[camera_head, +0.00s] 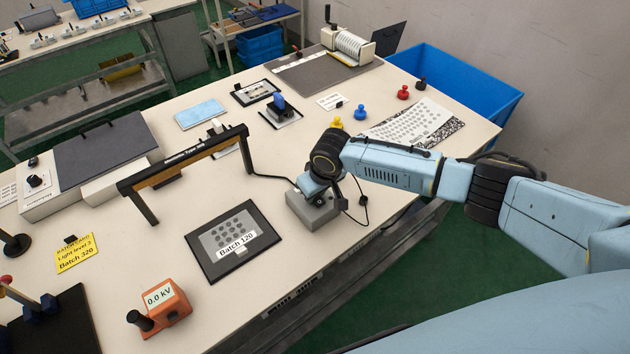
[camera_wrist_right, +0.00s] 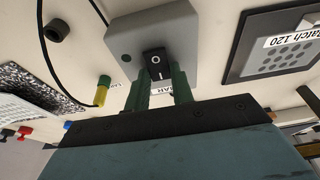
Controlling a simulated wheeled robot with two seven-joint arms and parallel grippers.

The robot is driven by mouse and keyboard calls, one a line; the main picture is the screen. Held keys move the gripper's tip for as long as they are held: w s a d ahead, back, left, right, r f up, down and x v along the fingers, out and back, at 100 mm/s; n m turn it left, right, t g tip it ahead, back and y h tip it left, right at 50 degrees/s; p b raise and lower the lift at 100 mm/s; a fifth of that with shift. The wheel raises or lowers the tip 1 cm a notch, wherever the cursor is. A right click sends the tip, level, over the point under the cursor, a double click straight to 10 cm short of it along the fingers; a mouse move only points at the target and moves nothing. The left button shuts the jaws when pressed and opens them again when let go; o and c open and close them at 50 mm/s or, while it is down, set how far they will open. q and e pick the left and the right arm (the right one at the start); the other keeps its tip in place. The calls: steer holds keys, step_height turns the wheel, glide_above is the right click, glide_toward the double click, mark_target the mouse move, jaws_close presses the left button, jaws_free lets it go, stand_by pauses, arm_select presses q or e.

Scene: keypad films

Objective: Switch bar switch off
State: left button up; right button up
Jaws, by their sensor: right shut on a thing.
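The bar switch is a grey box (camera_head: 318,212) near the table's front edge, below my right wrist in the head view. In the right wrist view the box (camera_wrist_right: 180,40) shows a black rocker (camera_wrist_right: 157,63) marked O and I. My right gripper (camera_wrist_right: 162,82) has its green fingers on either side of the rocker's lower part, shut on it. The exact contact is partly hidden, and I cannot tell which way the rocker is tilted. A cable joins the box to the black bar (camera_head: 190,157) on its stand. My left gripper is not in view.
A dark framed Batch 120 plate (camera_head: 207,264) lies left of the switch. An orange meter (camera_head: 166,306) reads 0.0 kV. Yellow (camera_head: 337,122), blue and red knobbed pieces and a keypad sheet (camera_head: 415,122) lie beyond my arm. A blue bin (camera_head: 455,85) stands behind the table.

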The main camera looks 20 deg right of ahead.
steer(key=shift+s+t+y+p, duration=0.25)
steer(key=shift+t+y+p, duration=0.05)
steer(key=shift+t+p, duration=0.65)
steer(key=o, duration=1)
steer(key=p+v, duration=0.1)
steer(key=v, duration=1.2)
steer(key=shift+r, duration=0.15)
